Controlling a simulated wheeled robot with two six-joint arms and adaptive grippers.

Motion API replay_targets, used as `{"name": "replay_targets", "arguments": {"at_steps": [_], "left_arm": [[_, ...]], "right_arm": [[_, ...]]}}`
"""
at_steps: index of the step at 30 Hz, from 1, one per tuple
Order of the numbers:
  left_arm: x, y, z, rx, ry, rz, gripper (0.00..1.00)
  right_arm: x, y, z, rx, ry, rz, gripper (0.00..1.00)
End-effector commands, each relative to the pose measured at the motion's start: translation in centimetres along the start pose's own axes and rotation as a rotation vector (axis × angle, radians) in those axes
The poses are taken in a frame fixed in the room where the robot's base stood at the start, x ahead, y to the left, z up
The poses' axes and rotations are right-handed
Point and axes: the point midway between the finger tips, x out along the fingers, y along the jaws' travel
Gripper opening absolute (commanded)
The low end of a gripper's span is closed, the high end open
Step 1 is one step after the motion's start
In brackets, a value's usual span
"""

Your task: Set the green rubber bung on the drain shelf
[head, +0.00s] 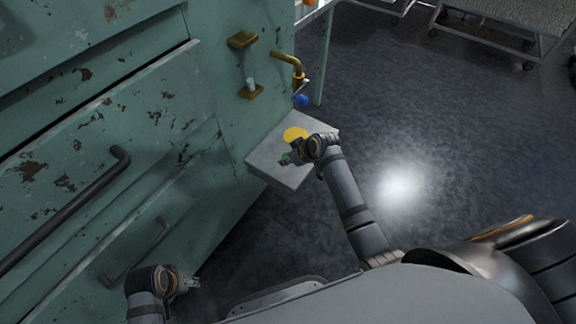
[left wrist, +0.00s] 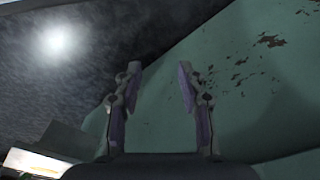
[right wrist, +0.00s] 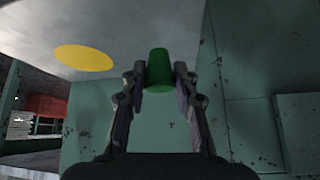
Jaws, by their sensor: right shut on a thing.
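The green rubber bung (right wrist: 159,68) is between the fingers of my right gripper (right wrist: 159,82) in the right wrist view. The right gripper is shut on it. In the head view my right gripper (head: 287,158) is over the grey drain shelf (head: 268,152), beside a yellow disc (head: 295,134) on its top. The shelf also shows in the right wrist view (right wrist: 125,35), with the yellow disc (right wrist: 83,58) left of the bung. I cannot tell whether the bung touches the shelf. My left gripper (left wrist: 157,80) is open and empty, low by the green cabinet.
The worn green cabinet (head: 150,130) with dark bar handles fills the left. A brass tap (head: 290,65) with a blue part (head: 300,100) and brass brackets (head: 243,40) stand out above the shelf. A metal cart (head: 500,25) is far off at the upper right. The dark floor is clear.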

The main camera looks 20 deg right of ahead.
Motion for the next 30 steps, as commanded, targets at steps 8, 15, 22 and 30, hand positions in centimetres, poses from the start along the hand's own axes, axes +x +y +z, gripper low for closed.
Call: {"name": "replay_targets", "arguments": {"at_steps": [8,15,22,30], "left_arm": [[-1.8,0.5,0.1,0.006,0.004,0.011,0.40],[-1.5,1.1,0.0,0.010,0.055,0.033,0.40],[-1.5,1.1,-0.1,0.010,0.056,0.033,0.40],[-1.5,1.1,-0.1,0.010,0.056,0.033,0.40]], "right_arm": [[1.9,0.5,0.5,0.001,-0.002,-0.001,0.13],[3.6,0.5,1.8,0.000,0.000,0.000,0.13],[3.6,0.5,1.8,0.000,0.000,0.000,0.13],[3.8,0.5,1.9,0.000,0.000,0.000,0.52]]}}
